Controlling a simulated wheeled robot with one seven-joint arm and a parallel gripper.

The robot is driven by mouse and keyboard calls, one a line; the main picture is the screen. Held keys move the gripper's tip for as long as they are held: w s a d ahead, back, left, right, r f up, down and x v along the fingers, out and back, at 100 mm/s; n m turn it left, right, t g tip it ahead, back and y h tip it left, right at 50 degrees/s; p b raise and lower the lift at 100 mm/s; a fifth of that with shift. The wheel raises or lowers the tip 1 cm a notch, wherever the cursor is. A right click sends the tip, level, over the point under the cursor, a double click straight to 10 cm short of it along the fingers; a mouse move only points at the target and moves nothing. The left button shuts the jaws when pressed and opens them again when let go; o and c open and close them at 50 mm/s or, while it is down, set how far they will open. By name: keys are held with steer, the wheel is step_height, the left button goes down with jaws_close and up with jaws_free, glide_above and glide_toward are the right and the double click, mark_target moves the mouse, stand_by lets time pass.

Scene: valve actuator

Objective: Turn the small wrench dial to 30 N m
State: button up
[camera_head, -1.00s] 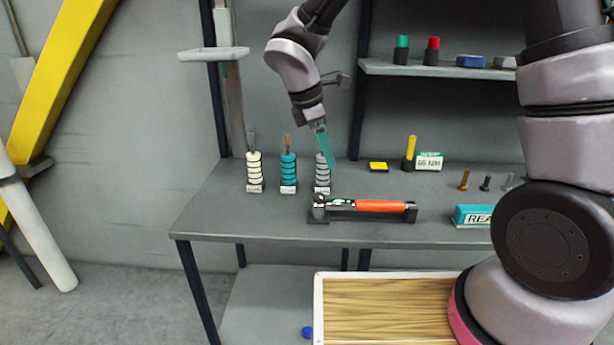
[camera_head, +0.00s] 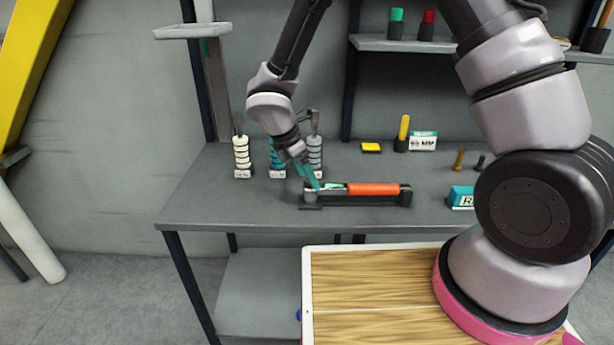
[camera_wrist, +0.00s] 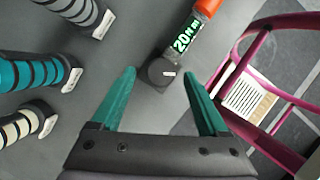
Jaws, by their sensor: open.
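The small wrench lies in a dark holder on the grey bench, with its orange handle (camera_head: 373,189) to the right. Its left end carries the dark round dial (camera_wrist: 161,72), partly hidden by my fingers in the head view. The green display (camera_wrist: 186,36) beside it reads 20 N m in the wrist view. My gripper (camera_head: 308,178) is open, its teal fingers pointing down at the dial end. In the wrist view the fingertips (camera_wrist: 159,74) lie on either side of the dial; I cannot tell whether they touch it.
Stacks of white (camera_head: 242,155), teal (camera_head: 277,155) and grey (camera_head: 315,152) rings stand behind the wrench, close to my gripper. A yellow block (camera_head: 371,147) and a yellow-handled tool (camera_head: 403,130) stand farther back. A teal sign block (camera_head: 461,197) is right of the wrench. The front left bench (camera_head: 215,210) is clear.

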steer(key=shift+d+f, duration=0.15)
steer(key=shift+f, duration=0.1)
jaws_close()
steer(key=shift+m, duration=0.3)
steer(key=m, duration=0.1)
steer(key=m+g, duration=0.1)
steer(key=m, duration=0.1)
steer(key=m+g, duration=0.1)
steer(key=m, duration=0.1)
steer(key=shift+w, duration=0.3)
steer(key=m+g, duration=0.1)
steer(key=m, duration=0.2)
steer(key=m+g, duration=0.1)
steer(key=m, duration=0.2)
steer(key=shift+w, duration=0.2)
steer(key=shift+g, duration=0.3)
